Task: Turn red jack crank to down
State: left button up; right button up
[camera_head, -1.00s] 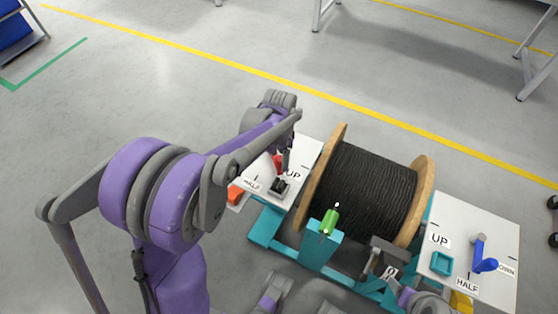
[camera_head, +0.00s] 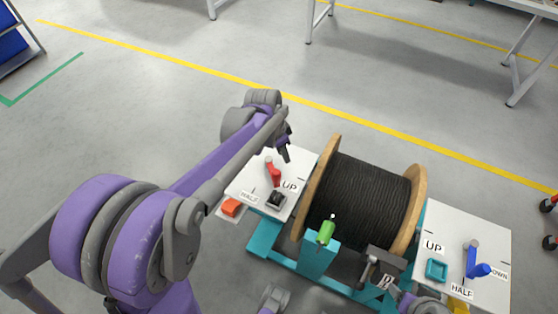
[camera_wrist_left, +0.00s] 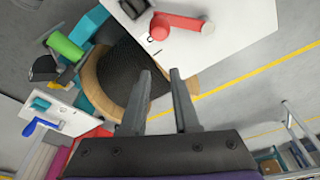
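The red jack crank (camera_head: 273,174) sits on the white panel left of the reel, and one end lies beside the UP label (camera_head: 289,186). A HALF label (camera_head: 249,197) is on the same panel. The crank also shows near the top of the left wrist view (camera_wrist_left: 182,25). My left gripper (camera_head: 287,157) is beyond the crank, near the panel's far edge, apart from it. In the left wrist view its two fingers (camera_wrist_left: 160,72) are spread with nothing between them.
A black cable reel (camera_head: 362,205) with wooden flanges stands on a teal frame (camera_head: 262,240). A green handle (camera_head: 326,232) is in front of it. A second white panel (camera_head: 450,225) at right bears a blue crank (camera_head: 474,262).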

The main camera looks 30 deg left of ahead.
pick_arm(q)
jog(key=shift+w+d+r+t, duration=0.15)
jog(key=shift+w+r+t, duration=0.2)
jog(key=shift+t, duration=0.15)
jog(key=shift+c, duration=1.1)
jog(key=shift+w+f+h, duration=0.2)
jog(key=shift+f+h, duration=0.05)
jog(key=shift+h, duration=0.05)
grip_shut()
jog(key=b+x, duration=0.2)
jog(key=x, duration=0.8)
jog(key=s, duration=0.1)
jog(key=s+a, duration=0.2)
jog(key=shift+s+r, duration=0.25)
